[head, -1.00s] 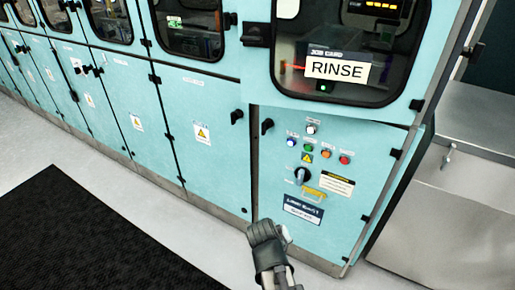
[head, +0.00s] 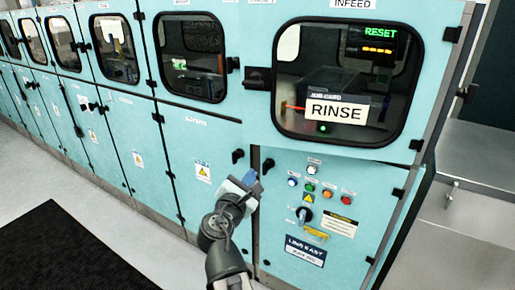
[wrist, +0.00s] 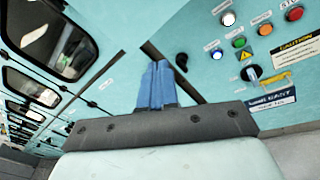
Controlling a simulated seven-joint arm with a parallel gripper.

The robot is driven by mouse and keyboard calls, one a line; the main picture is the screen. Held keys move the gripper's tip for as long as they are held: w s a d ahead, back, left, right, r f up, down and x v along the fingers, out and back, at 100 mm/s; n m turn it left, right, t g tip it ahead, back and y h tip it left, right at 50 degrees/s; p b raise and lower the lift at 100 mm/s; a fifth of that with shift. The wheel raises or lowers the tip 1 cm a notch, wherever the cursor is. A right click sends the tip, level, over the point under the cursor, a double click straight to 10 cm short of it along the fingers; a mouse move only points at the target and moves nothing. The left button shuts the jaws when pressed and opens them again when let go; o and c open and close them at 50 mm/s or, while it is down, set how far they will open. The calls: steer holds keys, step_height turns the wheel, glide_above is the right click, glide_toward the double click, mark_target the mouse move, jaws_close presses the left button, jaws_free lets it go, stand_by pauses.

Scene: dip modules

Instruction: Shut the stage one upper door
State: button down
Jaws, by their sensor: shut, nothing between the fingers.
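The upper door marked INFEED (head: 258,125) is light blue with a rounded dark window. A black latch (head: 258,78) is on its left and hinges are on its right. Its lower left corner seems to stand proud of the neighbouring panel, so it looks slightly ajar; the gap is unclear. I cannot read a stage one label. My gripper (head: 250,180) is below this door's lower left corner, before the lower panels. Its blue fingers (wrist: 158,85) are together and empty. Whether they touch a panel is unclear.
A black handle (head: 268,164) is close to my fingers, with another (head: 238,155) to its left. The lower control panel (head: 285,215) has several coloured buttons and a rotary switch (head: 304,214). A dark mat (head: 50,250) lies on the floor. A grey metal surface (head: 460,230) is at right.

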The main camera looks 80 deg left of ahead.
steer(key=n+y, duration=0.1)
steer(key=n, duration=0.6)
glide_toward(260, 142)
steer(key=shift+g, duration=0.3)
steer(key=x, duration=0.7)
steer(key=shift+w+d, duration=0.1)
